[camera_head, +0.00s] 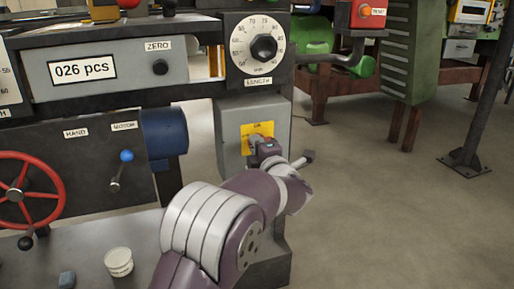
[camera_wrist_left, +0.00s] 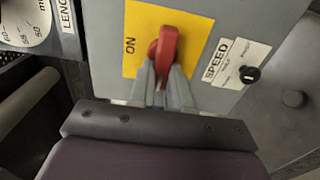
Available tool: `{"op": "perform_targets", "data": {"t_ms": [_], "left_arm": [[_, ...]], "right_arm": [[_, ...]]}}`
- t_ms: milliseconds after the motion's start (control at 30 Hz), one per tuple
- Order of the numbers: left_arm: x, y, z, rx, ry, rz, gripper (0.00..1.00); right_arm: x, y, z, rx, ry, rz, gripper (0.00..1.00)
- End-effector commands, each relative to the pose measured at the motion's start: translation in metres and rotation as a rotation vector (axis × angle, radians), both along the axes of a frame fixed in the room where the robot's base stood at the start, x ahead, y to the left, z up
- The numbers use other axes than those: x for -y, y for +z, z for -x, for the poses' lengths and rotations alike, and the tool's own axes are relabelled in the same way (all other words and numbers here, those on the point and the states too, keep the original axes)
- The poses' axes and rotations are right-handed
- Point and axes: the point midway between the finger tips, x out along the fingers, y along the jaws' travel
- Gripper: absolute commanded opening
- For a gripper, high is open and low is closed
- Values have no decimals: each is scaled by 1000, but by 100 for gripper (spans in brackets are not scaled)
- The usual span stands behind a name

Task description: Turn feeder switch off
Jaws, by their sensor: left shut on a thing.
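The feeder switch is a red handle (camera_wrist_left: 169,43) on a yellow plate (camera_wrist_left: 198,38) in the left wrist view. The word ON shows on the plate to the left of the handle. My left gripper (camera_wrist_left: 163,72) is shut on the red handle, one grey finger on each side of it. In the head view the yellow plate (camera_head: 250,130) shows on the front of a grey box (camera_head: 228,122), with my left gripper (camera_head: 265,147) against it. My gripper and wrist hide most of the switch there. My right gripper is in neither view.
A black knob (camera_wrist_left: 250,74) labelled SPEED sits close to the switch. Above the box is the LENGTH dial (camera_head: 257,48). A blue-tipped lever (camera_head: 126,157), a red handwheel (camera_head: 28,190) and a white cup (camera_head: 118,262) are at left.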

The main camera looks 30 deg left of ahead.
Motion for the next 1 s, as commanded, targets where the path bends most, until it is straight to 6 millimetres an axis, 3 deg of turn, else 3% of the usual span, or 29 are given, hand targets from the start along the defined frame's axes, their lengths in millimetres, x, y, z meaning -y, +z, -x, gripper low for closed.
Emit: {"op": "perform_targets", "data": {"t_ms": [200, 233, 300, 667, 1000], "left_arm": [[0, -1, 0, 0, 1, 3, 0], [0, -1, 0, 0, 1, 3, 28], [0, -1, 0, -1, 1, 2, 44], [8, 3, 6, -1, -2, 1, 44], [75, 5, 62, -2, -4, 1, 44]], "right_arm": [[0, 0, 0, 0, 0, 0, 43], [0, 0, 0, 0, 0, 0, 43], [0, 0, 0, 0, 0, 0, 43], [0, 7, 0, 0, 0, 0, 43], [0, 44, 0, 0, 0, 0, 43]]}}
